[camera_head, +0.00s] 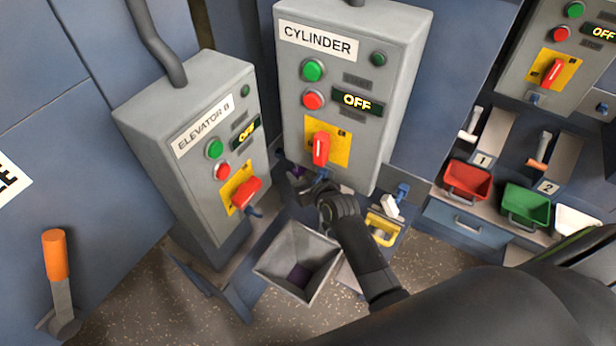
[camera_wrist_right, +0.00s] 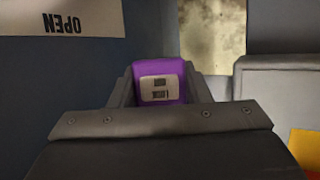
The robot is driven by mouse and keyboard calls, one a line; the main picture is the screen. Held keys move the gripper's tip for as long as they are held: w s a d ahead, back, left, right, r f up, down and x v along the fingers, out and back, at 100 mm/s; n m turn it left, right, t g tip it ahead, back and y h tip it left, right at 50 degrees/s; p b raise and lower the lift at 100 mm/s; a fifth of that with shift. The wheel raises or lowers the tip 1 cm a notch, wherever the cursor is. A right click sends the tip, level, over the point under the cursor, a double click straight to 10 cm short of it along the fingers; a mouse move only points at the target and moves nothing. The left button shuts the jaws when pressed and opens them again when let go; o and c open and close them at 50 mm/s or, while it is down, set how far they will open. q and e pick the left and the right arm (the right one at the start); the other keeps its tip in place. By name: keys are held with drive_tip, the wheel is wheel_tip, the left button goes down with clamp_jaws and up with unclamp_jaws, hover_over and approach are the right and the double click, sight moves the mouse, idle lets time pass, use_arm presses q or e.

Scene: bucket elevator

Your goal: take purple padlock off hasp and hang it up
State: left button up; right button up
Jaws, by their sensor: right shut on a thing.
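The purple padlock (camera_wrist_right: 160,68) with a white label sits between the fingers of my right gripper (camera_wrist_right: 158,88) in the right wrist view. In the head view the right gripper (camera_head: 312,186) is just below the CYLINDER box (camera_head: 350,130), under its red switch handle (camera_head: 321,149). Only a small purple part of the padlock (camera_head: 297,173) shows there, left of the fingers. The gripper is shut on the padlock. The shackle is hidden, and I cannot tell whether it is around the hasp. My left gripper is not in view.
The ELEVATOR B box (camera_head: 195,150) stands close on the left. An open grey bin (camera_head: 275,257), with something dark purple inside, is below the gripper. A blue hook (camera_head: 402,191), a white object (camera_head: 389,207) and a yellow object (camera_head: 384,230) are to the right.

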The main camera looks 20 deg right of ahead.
drive_tip(key=shift+w+a+f+b, duration=0.3)
drive_tip(key=shift+w+a+b, duration=0.2)
drive_tip(key=shift+w+a, duration=0.35)
drive_tip(key=shift+w+a+f+b, duration=0.3)
drive_tip(key=shift+w+a+b, duration=0.3)
drive_tip(key=shift+w, duration=0.45)
drive_tip(key=o, duration=1.2)
drive_tip(key=shift+s, duration=0.15)
drive_tip(key=b+v, duration=0.2)
drive_tip(key=v, duration=1.5)
drive_tip(key=shift+s+b, duration=0.1)
drive_tip(key=shift+b, duration=0.2)
